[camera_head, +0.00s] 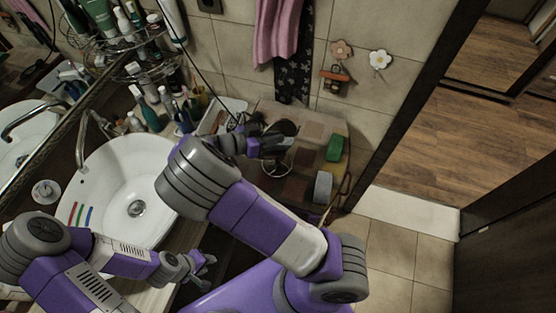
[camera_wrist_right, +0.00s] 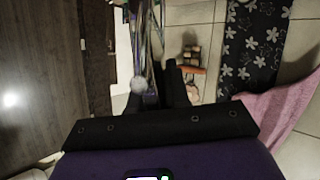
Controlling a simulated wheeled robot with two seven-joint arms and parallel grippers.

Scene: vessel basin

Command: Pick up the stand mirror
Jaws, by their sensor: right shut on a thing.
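The stand mirror (camera_head: 278,166) is at the counter's right part in the head view, with a shiny round part showing just below my right gripper (camera_head: 277,141). My right gripper is shut on it. In the right wrist view the mirror (camera_wrist_right: 146,45) shows as a narrow, shiny, edge-on shape with a pale knob, between the dark fingers of my right gripper (camera_wrist_right: 162,92). Part of it is hidden by the fingers, and I cannot tell if its base touches the counter. My left gripper (camera_head: 204,268) is open and empty in front of the basin.
The white basin (camera_head: 115,165) is at left, with red, green and blue strips on its rim. Bottles (camera_head: 150,112) stand behind it. A green item (camera_head: 335,148) and a grey item (camera_head: 323,187) lie right of the mirror. A pink towel (camera_head: 277,35) hangs above.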

